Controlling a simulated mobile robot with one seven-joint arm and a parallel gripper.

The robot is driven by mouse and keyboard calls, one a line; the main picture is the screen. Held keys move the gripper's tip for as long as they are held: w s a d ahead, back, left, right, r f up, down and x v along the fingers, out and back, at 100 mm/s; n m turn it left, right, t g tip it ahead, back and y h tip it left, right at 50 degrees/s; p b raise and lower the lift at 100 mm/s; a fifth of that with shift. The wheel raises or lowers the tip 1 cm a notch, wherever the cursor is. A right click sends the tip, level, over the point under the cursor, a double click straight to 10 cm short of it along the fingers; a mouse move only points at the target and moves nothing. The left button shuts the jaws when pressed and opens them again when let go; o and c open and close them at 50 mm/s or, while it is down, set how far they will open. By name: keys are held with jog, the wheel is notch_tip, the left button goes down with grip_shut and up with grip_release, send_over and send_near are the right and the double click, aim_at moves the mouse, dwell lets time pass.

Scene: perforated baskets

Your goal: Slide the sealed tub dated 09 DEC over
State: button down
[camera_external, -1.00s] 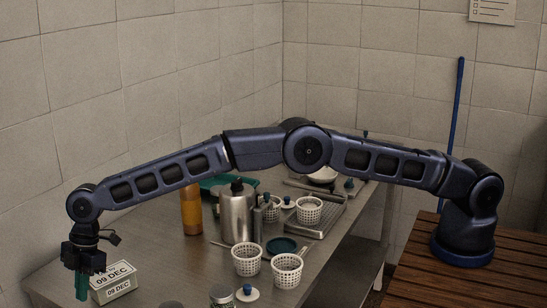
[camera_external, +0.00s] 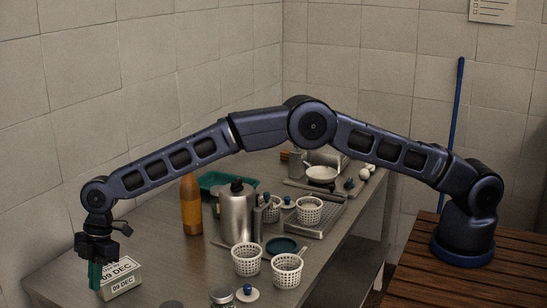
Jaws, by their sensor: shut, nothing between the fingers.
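The tub dated 09 DEC (camera_external: 124,277) is a small whitish box near the front left of the metal table. The date is printed on its top and on its front side. My gripper (camera_external: 95,280) has teal fingers that point down at the tub's left side. The fingers are shut with nothing between them. They appear to be against or very close to the tub; I cannot tell whether they touch.
White perforated baskets (camera_external: 246,260) stand to the right, with a steel flask (camera_external: 237,215) and an orange bottle (camera_external: 191,205) behind. A jar (camera_external: 222,297) and a blue-knobbed lid (camera_external: 247,293) are at the front. Bare tabletop (camera_external: 180,262) lies right of the tub.

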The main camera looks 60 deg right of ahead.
jog(key=d, duration=1.8)
jog(key=shift+d, duration=0.2)
